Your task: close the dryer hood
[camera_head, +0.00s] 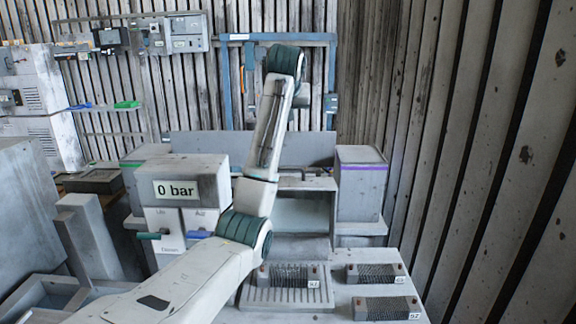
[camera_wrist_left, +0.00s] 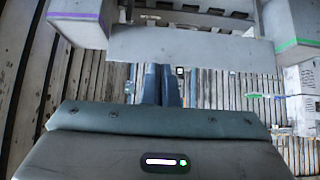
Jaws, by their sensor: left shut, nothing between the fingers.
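A wide grey panel (camera_head: 310,147), which looks like the dryer hood, stands raised at the back of the grey housing. It also shows in the left wrist view as a flat plate (camera_wrist_left: 200,48), upside down. My left arm crosses the head view and rises in front of the panel, hiding part of it. The arm's far end is above the panel, and the fingers cannot be made out there. In the left wrist view my left gripper (camera_wrist_left: 162,70) shows beyond the teal band, fingers together and empty. Contact with the panel cannot be seen. My right gripper is out of view.
A "0 bar" box (camera_head: 180,190) with green and blue handles stands left of the arm. A purple-striped box (camera_head: 360,185) flanks the panel on the right. Bristled blocks (camera_head: 376,273) lie on the front bench. A blue frame (camera_head: 331,85) hangs behind.

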